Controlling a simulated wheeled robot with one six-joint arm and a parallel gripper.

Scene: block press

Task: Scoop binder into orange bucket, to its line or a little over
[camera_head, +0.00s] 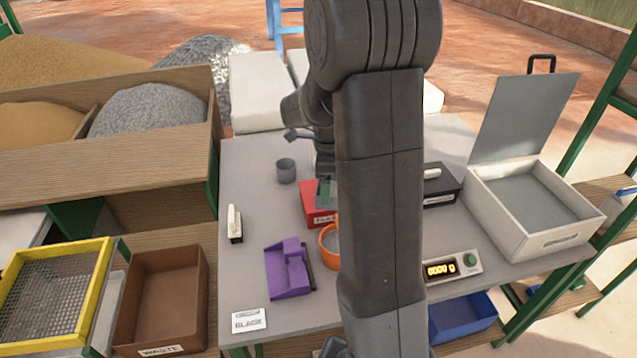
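The orange bucket (324,246) stands on the grey table, its right part hidden behind my arm. Something greyish shows inside it; I cannot make out its level or a line. A red box (310,208) with a white label, too small to read, sits just behind the bucket. My gripper (325,196) points down over the red box. Something dull green shows at its fingers; I cannot tell whether this is part of the gripper or a held thing. A black box (437,190) with a white handle on top stands right of my arm. I cannot tell which box holds binder.
A grey cup (286,171), a white-handled brush-like tool (235,224) and a purple tool (288,270) stand left. The scale (452,267) reads 0000 g. An open-lidded white box (535,205) is at right. The table's front left, around a label card (249,320), is mostly clear.

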